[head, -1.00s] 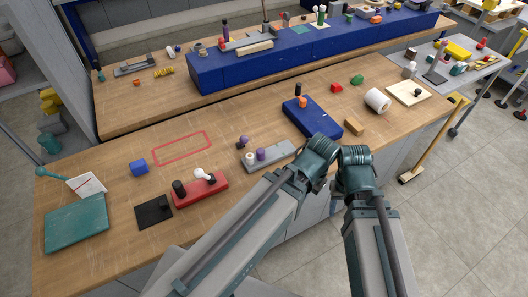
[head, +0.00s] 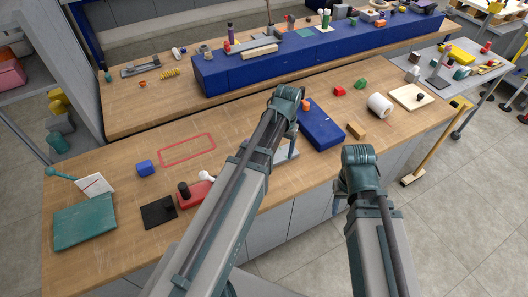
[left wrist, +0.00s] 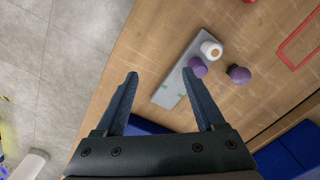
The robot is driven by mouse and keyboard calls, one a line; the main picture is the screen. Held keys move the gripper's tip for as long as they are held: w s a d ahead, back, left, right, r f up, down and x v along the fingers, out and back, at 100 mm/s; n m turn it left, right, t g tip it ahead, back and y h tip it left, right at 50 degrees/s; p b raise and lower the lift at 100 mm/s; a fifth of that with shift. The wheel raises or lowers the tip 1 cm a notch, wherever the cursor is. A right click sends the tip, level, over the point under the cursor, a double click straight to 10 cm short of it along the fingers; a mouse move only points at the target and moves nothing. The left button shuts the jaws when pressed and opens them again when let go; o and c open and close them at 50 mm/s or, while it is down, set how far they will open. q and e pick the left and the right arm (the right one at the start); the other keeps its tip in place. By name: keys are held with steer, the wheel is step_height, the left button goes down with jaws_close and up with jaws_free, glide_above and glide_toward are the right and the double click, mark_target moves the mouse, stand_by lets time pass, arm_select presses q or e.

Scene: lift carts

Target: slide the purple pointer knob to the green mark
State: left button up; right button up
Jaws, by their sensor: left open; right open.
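The purple pointer knob (left wrist: 198,67) stands on a grey slide plate (left wrist: 170,90) in the left wrist view, beside a white round knob (left wrist: 211,49) on the same plate. A small faint green mark (left wrist: 182,95) shows on the plate, apart from the knob. My left gripper (left wrist: 160,75) is open and empty, one finger overlapping the plate's edge in the picture. In the head view my left arm hides the knob and most of the plate; a bit of the plate (head: 291,149) shows. My right gripper (head: 341,192) hangs off the bench's front edge, its fingers hardly visible.
Another purple knob with a dark end (left wrist: 239,74) stands close beside the plate. A blue board (head: 322,128) lies to the right of the plate and a red block (head: 192,195) to its left. A red outlined rectangle (head: 187,149) marks clear bench.

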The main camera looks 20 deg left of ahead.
arm_select(q)
steer(key=w+a+r+n, duration=0.1)
steer(key=w+a, duration=0.4)
steer(key=a, duration=0.3)
steer(key=f+b, duration=0.6)
steer(key=f, duration=0.1)
steer(key=f+b, duration=0.6)
steer(key=b, duration=0.1)
steer(key=shift+s+f, duration=0.2)
steer(key=shift+f, duration=0.15)
steer(key=shift+r, duration=0.1)
jaws_close()
stand_by(0.6)
